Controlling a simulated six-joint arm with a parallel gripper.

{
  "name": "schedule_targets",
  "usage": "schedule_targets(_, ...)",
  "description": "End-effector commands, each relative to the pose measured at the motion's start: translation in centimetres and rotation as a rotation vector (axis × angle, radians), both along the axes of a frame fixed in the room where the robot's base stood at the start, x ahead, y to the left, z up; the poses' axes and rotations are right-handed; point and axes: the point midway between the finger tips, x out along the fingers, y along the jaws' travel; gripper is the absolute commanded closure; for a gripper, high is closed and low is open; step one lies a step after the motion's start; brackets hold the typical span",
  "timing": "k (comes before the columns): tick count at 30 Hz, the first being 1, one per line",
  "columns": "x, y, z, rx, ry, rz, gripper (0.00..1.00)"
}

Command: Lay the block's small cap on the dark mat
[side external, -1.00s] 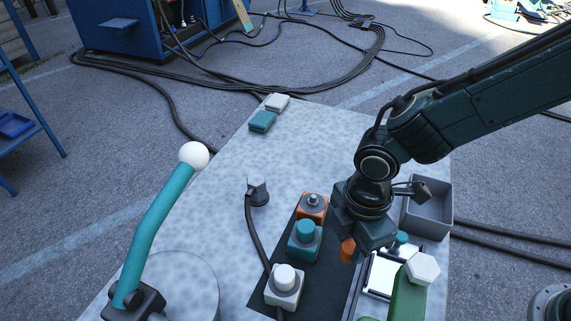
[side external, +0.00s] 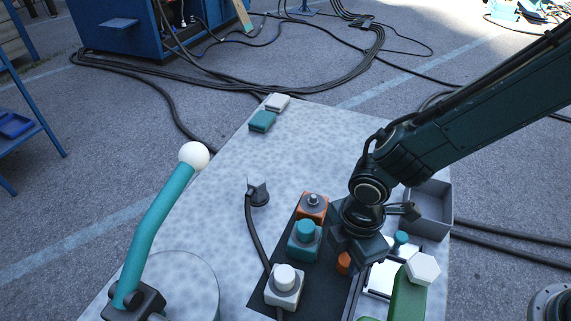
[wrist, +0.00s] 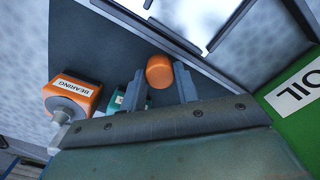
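The small orange cap (wrist: 159,70) sits between my gripper's fingertips (wrist: 160,74) in the wrist view, with a finger close against each side. It also shows just below my gripper (side external: 352,252) in the side view (side external: 344,262). The cap is over the right part of the dark mat (side external: 325,284); I cannot tell whether it touches the mat. The orange block (side external: 312,206), labelled "BEARING" in the wrist view (wrist: 72,92), stands on the mat's far end with its metal stud bare.
A teal block (side external: 304,242) and a white block (side external: 285,290) with caps stand on the mat. A white-topped green bottle (side external: 410,292), a teal-topped piece (side external: 400,240) and a grey bin (side external: 430,212) are on the right. A teal post with a white ball (side external: 194,156) rises at left.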

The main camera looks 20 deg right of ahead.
Motion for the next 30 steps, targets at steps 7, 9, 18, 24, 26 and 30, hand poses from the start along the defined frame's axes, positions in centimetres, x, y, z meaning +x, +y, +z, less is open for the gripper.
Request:
schedule_targets(7, -0.1, 0.0, 0.0, -0.001, 0.003, 0.001, 0.47)
schedule_targets(9, -0.2, 0.0, 0.0, -0.002, 0.004, 0.002, 0.47)
schedule_targets(18, -0.3, -0.1, 0.5, -0.003, 0.007, 0.003, 0.47)
schedule_targets(24, -0.1, 0.0, 2.2, 0.0, 0.001, 0.001, 0.47)
schedule_targets(26, -0.1, 0.0, 3.0, 0.0, 0.001, 0.001, 0.47)
schedule_targets(30, 0.0, 0.0, 5.1, 0.002, -0.002, 0.001, 0.47)
